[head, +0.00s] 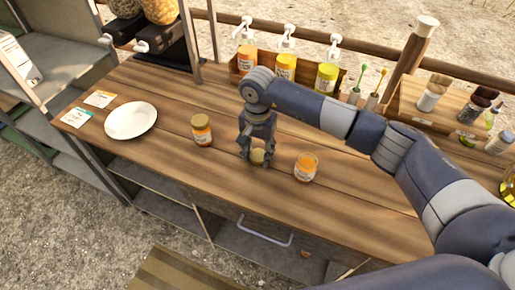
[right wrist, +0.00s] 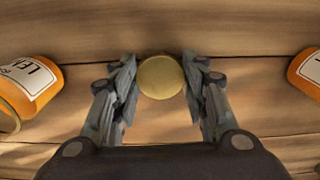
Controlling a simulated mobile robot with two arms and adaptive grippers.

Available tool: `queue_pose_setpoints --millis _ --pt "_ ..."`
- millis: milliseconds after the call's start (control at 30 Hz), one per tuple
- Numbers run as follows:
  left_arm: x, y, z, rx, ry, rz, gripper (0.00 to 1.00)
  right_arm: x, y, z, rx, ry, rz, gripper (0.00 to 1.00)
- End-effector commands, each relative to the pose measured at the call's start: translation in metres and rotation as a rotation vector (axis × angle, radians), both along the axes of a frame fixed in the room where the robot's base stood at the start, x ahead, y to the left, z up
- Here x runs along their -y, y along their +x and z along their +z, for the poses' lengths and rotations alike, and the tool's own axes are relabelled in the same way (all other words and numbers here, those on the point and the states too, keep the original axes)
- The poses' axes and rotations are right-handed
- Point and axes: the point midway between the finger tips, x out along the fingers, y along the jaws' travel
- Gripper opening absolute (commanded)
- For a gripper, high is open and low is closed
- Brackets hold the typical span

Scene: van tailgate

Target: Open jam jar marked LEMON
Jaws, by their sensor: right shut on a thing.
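My right gripper (head: 257,152) points down at the middle of the wooden counter. It is shut on a round gold lid (right wrist: 161,77), held between its fingertips low over the counter; I cannot tell whether the lid touches the wood. Right of the gripper stands an orange jam jar (head: 306,168), upright, with no gold lid visible on top. Left of it stands another orange jar (head: 201,131) with a gold lid on. In the right wrist view, the left jar (right wrist: 46,72) has a label beginning "LE"; the right jar (right wrist: 308,72) is cut off. My left gripper is not in view.
A white plate (head: 131,120) and small cards (head: 76,117) lie at the counter's left. A wooden rack (head: 300,78) with pump bottles stands at the back. A wooden box (head: 430,115) with jars and brushes is at the right. The counter's front edge is clear.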

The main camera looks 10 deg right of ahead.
Motion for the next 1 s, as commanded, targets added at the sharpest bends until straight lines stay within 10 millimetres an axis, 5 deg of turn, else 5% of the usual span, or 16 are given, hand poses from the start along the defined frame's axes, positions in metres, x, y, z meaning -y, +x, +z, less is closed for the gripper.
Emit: queue_pose_setpoints --millis 367,400,467,1000 --pt "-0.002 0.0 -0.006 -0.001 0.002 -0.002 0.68 0.0 0.0 -0.006 0.002 0.0 0.001 0.12" --pt "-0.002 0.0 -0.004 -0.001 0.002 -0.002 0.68 0.0 0.0 -0.004 0.001 0.0 0.001 0.48" --pt "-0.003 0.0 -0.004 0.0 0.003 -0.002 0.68 0.0 0.0 -0.004 0.001 0.0 0.0 0.61" --pt "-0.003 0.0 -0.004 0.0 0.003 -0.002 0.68 0.0 0.002 0.013 0.006 0.001 0.002 0.61"
